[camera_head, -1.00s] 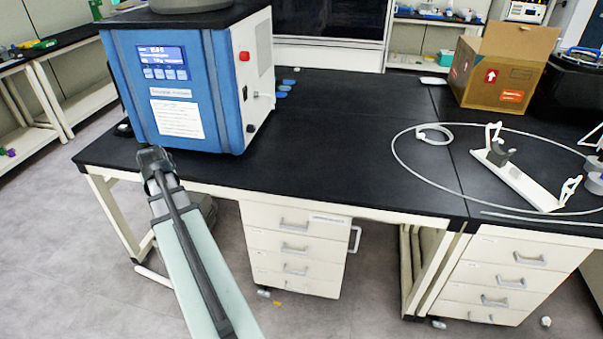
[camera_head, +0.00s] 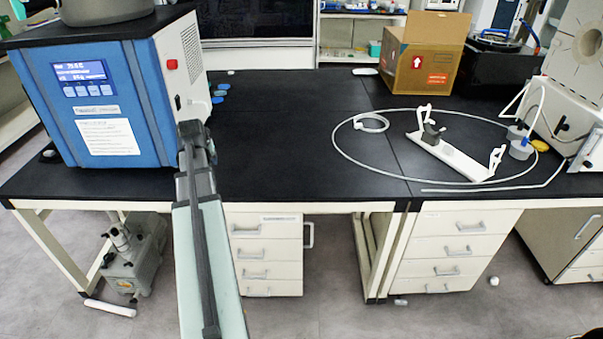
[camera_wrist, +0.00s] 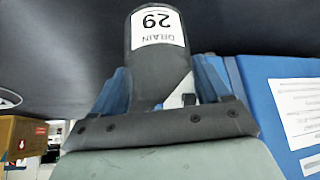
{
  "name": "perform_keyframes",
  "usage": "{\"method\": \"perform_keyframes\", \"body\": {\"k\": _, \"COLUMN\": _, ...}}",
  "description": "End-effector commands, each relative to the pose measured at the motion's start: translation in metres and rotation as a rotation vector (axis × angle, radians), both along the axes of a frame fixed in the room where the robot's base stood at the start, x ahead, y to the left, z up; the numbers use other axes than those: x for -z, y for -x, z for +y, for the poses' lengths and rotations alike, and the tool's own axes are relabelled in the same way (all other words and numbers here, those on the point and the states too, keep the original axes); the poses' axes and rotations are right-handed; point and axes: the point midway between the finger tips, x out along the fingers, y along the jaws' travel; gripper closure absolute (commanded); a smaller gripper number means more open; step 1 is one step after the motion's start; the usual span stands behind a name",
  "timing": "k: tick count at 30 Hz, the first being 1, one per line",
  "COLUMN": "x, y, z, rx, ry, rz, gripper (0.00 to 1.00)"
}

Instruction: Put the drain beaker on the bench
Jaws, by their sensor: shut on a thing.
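The drain beaker (camera_wrist: 158,62) is a dark grey container with a white label reading "DRAIN 29", which appears upside down in the wrist view. My gripper (camera_wrist: 163,88) is shut on it, with blue fingers on either side. My arm reaches over the front edge of the black bench (camera_head: 300,140), just right of the blue freeze dryer. I cannot tell the beaker's height above the bench.
The blue freeze dryer (camera_head: 95,105) stands on the left, with small blue discs (camera_head: 220,92) beside it. A hose loop (camera_head: 345,150) surrounds a white stand (camera_head: 450,158) on the right. A cardboard box (camera_head: 425,55) stands behind. The middle of the bench is clear.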

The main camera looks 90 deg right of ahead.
Motion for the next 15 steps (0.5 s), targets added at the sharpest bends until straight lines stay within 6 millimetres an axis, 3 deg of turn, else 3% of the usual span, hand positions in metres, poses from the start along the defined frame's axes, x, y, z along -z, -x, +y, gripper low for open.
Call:
{"method": "perform_keyframes", "body": {"k": 1, "x": -0.003, "y": 0.019, "z": -0.009, "rx": 0.028, "ry": 0.001, "rz": -0.001, "gripper": 0.56}}
{"method": "perform_keyframes", "body": {"k": 15, "x": -0.024, "y": 0.175, "z": -0.052, "rx": 0.244, "ry": 0.001, "rz": 0.0, "gripper": 0.56}}
